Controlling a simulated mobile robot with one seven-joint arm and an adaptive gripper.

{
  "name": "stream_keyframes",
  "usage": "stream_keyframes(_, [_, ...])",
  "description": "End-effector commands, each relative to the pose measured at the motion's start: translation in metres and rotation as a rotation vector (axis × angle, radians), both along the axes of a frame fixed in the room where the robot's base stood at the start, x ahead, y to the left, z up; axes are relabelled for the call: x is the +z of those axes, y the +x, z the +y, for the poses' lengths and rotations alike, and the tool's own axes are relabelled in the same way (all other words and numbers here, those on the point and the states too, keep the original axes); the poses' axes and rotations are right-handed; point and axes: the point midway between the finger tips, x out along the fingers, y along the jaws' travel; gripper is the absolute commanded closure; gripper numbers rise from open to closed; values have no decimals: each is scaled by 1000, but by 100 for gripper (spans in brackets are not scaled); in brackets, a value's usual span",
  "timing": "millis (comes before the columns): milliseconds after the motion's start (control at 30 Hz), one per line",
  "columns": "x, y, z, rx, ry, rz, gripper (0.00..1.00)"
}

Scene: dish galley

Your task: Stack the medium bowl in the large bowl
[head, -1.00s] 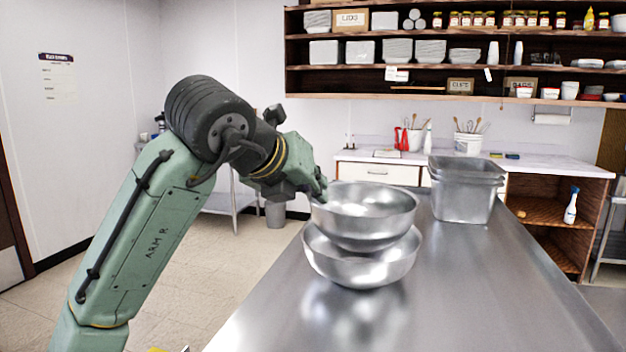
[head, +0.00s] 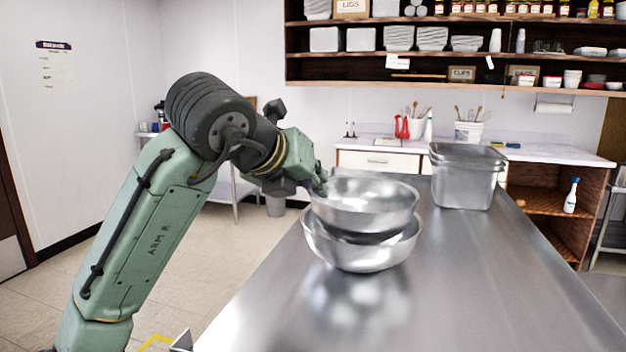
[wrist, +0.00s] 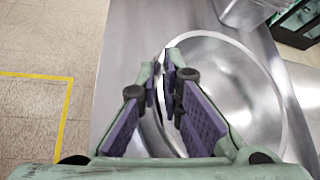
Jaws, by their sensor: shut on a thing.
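The medium bowl (head: 364,208) is shiny steel and roughly level in the head view. My gripper (head: 318,184) is shut on its left rim. The large bowl (head: 362,256), also steel, stands on the metal counter directly under it. The medium bowl's lower part overlaps the large bowl's opening, and I cannot tell whether the two touch inside. In the wrist view my gripper (wrist: 167,72) has its purple-padded fingers on either side of the medium bowl's near wall, and the medium bowl's inside (wrist: 232,90) looks empty. The large bowl is mostly hidden there.
A stack of grey metal bins (head: 465,180) stands on the counter (head: 440,290) behind and right of the bowls. The counter is clear in front and to the right. Shelves with dishes (head: 450,70) hang on the back wall. Open floor (head: 180,270) lies left of the counter.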

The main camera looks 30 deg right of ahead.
Motion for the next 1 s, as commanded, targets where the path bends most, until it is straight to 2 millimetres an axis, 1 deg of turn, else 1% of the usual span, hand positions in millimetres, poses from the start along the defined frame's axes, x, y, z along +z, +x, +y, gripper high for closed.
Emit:
stream_keyframes(333, [0, 0, 0, 0, -1, -1, 100])
stream_keyframes(367, [0, 0, 0, 0, -1, -1, 93])
stream_keyframes(700, [0, 0, 0, 0, -1, -1, 70])
stream_keyframes(1000, [0, 0, 1, 0, 1, -1, 69])
